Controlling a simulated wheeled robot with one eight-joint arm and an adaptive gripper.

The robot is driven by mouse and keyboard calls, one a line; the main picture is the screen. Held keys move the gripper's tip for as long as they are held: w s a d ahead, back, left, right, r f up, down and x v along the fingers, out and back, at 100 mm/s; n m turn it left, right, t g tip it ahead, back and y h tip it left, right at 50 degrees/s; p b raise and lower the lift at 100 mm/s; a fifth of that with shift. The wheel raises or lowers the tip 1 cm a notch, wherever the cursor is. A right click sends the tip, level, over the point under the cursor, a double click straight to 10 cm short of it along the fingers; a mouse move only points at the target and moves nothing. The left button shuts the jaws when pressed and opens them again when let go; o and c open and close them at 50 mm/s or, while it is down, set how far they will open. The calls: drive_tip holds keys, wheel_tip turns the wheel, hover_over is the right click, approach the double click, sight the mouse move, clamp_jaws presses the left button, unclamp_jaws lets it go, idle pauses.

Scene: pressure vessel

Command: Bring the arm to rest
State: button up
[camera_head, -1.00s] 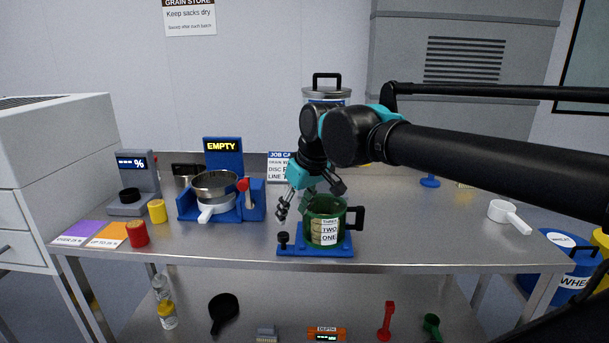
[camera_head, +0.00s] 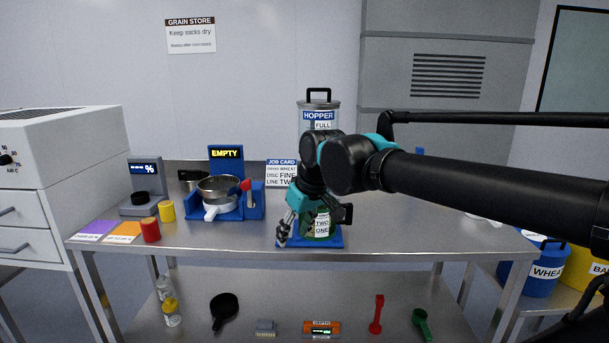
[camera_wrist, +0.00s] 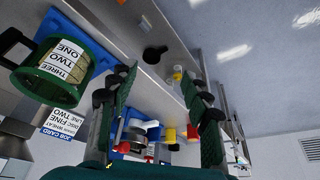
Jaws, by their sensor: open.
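My gripper (camera_head: 312,228) hangs low over the table in the head view, in front of the green measuring cup (camera_head: 318,232) on its blue base (camera_head: 335,243). My gripper covers much of the cup. In the wrist view my two dark fingers (camera_wrist: 158,100) stand wide apart with nothing between them close by. There the green cup (camera_wrist: 28,78), labelled ONE, TWO, THREE, is to the left of the fingers, apart from them. My arm reaches in from the right of the head view.
The hopper (camera_head: 318,117) stands behind my arm. A blue stand with a metal pan (camera_head: 217,190), a red jar (camera_head: 150,230) and a yellow jar (camera_head: 167,211) are to the left. The table (camera_head: 420,237) is clear at front right. Blue and yellow bins stand beyond its right end.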

drive_tip(key=s+d+f+m+h, duration=0.1)
drive_tip(key=s+d+f+m, duration=0.2)
drive_tip(key=d+f, duration=0.7)
drive_tip(key=s+d+f+m+h, duration=0.1)
drive_tip(key=s+d+f+m, duration=0.2)
drive_tip(key=d+f, duration=0.8)
wheel_tip(320, 180, down, 3)
drive_tip(key=shift+s+d+r+m+t+h, duration=0.25)
drive_tip(key=shift+s+m+t+h, duration=0.15)
drive_tip(key=shift+m, duration=0.6)
